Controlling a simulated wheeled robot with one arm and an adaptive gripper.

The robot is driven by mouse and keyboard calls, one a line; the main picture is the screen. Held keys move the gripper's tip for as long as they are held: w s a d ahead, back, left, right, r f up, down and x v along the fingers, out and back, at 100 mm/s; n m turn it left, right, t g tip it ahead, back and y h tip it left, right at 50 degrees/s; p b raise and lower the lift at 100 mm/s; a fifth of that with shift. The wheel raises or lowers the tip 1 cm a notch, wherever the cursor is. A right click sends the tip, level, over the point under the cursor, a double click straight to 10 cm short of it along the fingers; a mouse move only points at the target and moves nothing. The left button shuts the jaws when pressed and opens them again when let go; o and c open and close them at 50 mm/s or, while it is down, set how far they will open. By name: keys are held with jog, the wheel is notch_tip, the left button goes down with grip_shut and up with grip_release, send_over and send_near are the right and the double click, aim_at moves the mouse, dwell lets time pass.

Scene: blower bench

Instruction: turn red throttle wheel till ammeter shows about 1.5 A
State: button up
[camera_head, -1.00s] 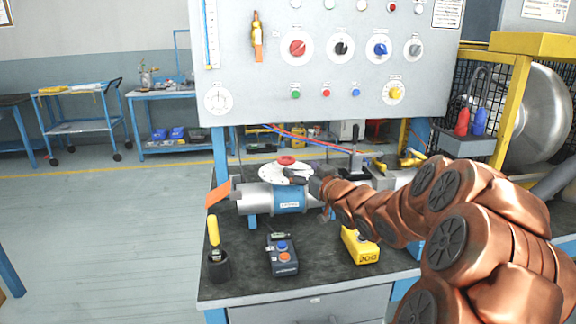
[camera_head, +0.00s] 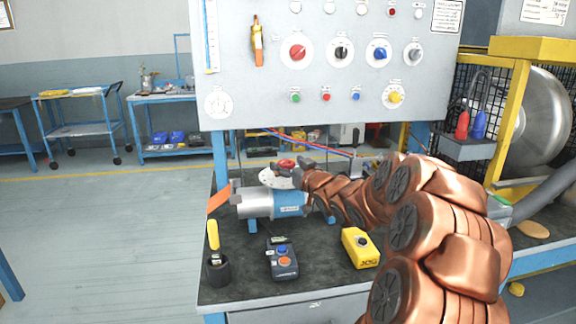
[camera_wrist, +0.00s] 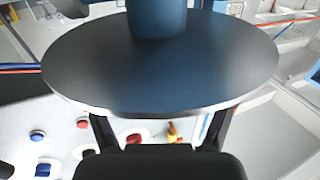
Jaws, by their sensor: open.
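The red throttle wheel (camera_head: 287,163) sits on a pale round disc (camera_head: 268,177) above the silver and blue blower body (camera_head: 272,202). My gripper (camera_head: 294,172) is open at the right side of the wheel, partly covering the disc. I cannot tell whether it touches the wheel. In the wrist view the dark disc (camera_wrist: 200,70) fills the middle and hides the wheel and fingertips; the two fingers (camera_wrist: 160,125) pass behind its lower rim, spread apart. A round white gauge (camera_head: 218,103), likely the ammeter, is at the panel's lower left; its reading is too small to make out.
The grey panel (camera_head: 270,85) with coloured knobs and buttons stands behind the bench. A control box (camera_head: 283,260), a yellow box (camera_head: 360,248) and a yellow-handled tool in a black cup (camera_head: 216,265) stand on the bench front. The fenced fan is at the right.

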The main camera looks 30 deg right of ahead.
jog(key=c, duration=1.2)
jog(key=shift+o, duration=0.2)
jog(key=shift+f+b, duration=0.1)
jog(key=shift+b, duration=0.2)
jog(key=shift+f+h+b, duration=0.1)
jog(key=shift+h+b, duration=0.2)
jog(key=shift+b, duration=0.65)
jog(key=shift+m+h+b, duration=0.4)
jog(key=shift+h+b, duration=0.1)
jog(key=shift+b, duration=0.45)
jog(key=m+h+b, duration=0.1)
jog(key=b, duration=0.3)
jog(key=shift+f+g+h+b, duration=0.1)
jog(key=shift+g+h+b, duration=0.2)
jog(key=shift+h+b, duration=0.1)
jog(key=m+h+b, duration=0.2)
jog(key=b, duration=0.3)
jog(key=shift+d+g+h, duration=0.1)
jog(key=shift+g+h, duration=0.2)
jog(key=shift+g, duration=0.1)
jog(key=shift+r+m+h+b, duration=0.2)
jog(key=shift+m+h+b, duration=0.2)
jog(key=shift+b, duration=0.5)
jog(key=shift+a, duration=0.2)
